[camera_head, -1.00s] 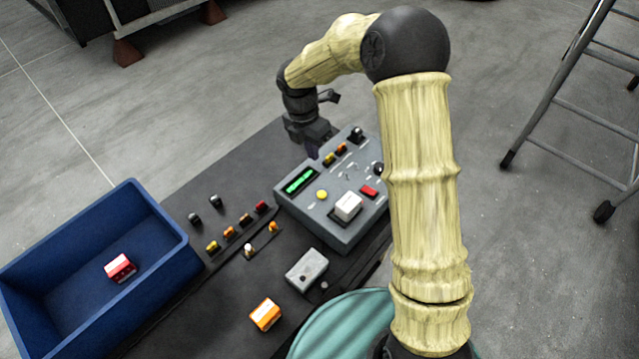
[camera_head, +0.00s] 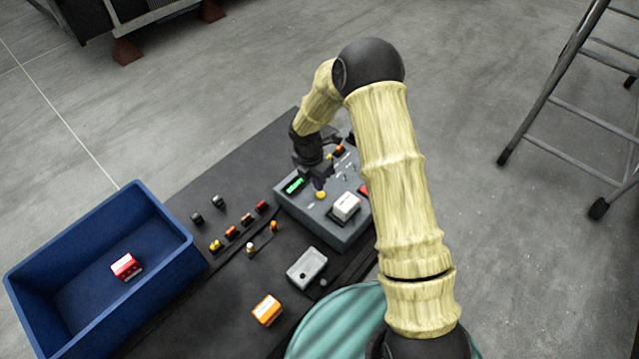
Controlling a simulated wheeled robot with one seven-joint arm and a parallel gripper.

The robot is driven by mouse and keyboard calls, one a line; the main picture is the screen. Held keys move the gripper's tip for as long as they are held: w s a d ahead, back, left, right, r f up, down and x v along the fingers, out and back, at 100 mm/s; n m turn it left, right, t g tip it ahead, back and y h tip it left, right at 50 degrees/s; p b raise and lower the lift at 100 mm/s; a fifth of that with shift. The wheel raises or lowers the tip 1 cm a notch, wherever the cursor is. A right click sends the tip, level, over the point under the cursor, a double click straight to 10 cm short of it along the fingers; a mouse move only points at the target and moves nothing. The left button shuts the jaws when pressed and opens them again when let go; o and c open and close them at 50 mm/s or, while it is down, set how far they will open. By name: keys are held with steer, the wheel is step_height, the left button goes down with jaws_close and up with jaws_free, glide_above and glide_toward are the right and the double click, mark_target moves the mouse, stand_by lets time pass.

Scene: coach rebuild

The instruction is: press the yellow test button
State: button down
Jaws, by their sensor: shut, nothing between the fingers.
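The yellow test button (camera_head: 320,195) is a small round button on the top face of the grey test box (camera_head: 322,228), in front of the green display (camera_head: 295,185). My gripper (camera_head: 319,184) is shut and empty, pointing down, with its fingertips right at the button's far side in the picture. I cannot tell whether the tips touch the button or hover just above it. My wrist and arm hide part of the box's back and right side. The white block (camera_head: 346,205) on the box sits to the right of the button.
A blue bin (camera_head: 100,245) with a red-and-white part (camera_head: 126,266) stands at the left. Several small coloured parts, a grey box (camera_head: 307,268) and an orange block (camera_head: 267,310) lie on the dark bench (camera_head: 215,320). A stepladder (camera_head: 545,90) stands at the right.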

mark_target(321, 195)
step_height(321, 195, down, 2)
steer(key=shift+d+f+p, duration=0.1)
steer(key=shift+d+p, duration=0.05)
steer(key=shift+p, duration=0.2)
steer(key=shift+s+f, duration=0.1)
